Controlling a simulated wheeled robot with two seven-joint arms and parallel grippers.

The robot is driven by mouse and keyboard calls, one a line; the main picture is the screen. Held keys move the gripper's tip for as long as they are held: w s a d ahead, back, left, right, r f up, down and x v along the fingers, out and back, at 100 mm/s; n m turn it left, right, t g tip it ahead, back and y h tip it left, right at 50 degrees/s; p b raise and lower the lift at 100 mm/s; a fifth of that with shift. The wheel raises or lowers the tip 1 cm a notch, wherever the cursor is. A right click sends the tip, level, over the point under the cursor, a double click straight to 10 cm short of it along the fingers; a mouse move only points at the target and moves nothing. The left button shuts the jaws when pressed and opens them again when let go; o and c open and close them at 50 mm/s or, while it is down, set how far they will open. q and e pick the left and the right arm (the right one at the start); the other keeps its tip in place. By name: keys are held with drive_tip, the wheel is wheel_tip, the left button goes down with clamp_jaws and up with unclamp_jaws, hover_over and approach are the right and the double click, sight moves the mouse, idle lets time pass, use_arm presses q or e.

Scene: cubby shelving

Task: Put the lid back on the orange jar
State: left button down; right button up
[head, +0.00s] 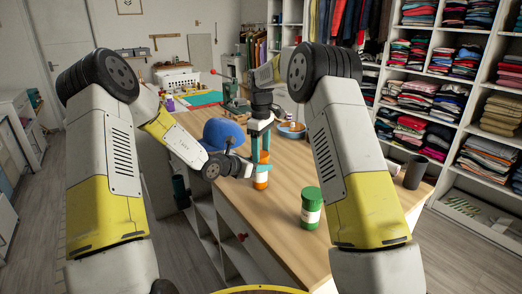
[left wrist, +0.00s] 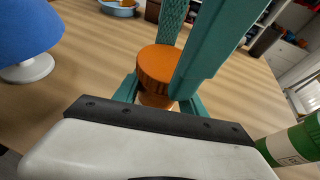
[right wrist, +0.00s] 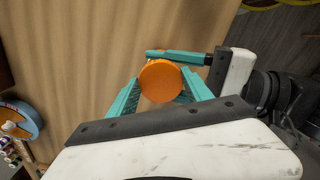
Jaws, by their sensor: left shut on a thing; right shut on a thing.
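The orange jar (head: 261,183) is upright at the left edge of the wooden table, with a pale label band. My left gripper (head: 260,170) is shut on the jar from the side; its fingers also show low in the left wrist view (left wrist: 158,100). The orange lid (head: 264,157) is directly above the jar, between the fingers of my right gripper (head: 262,147), which points down and is shut on it. The lid's ridged side shows in the left wrist view (left wrist: 158,66) and its round top in the right wrist view (right wrist: 161,80). I cannot tell whether lid and jar touch.
A green-lidded jar (head: 311,208) stands nearer on the table (head: 283,222). A blue dome on a white base (head: 223,134) is behind left, a blue bowl (head: 291,133) behind right, and a dark cup (head: 415,172) at the right edge. The table between is clear.

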drive_tip(key=shift+f, duration=0.65)
drive_tip(key=shift+s+f, duration=0.1)
drive_tip(key=shift+f, duration=0.25)
drive_tip(key=shift+c, duration=1.4)
drive_tip(key=shift+s+a+r+h, duration=0.2)
drive_tip(key=shift+r+h, duration=0.1)
drive_tip(key=shift+r, duration=0.15)
drive_tip(key=shift+w+d+r+t, duration=0.2)
drive_tip(key=shift+r+t, duration=0.05)
drive_tip(key=shift+t, duration=0.15)
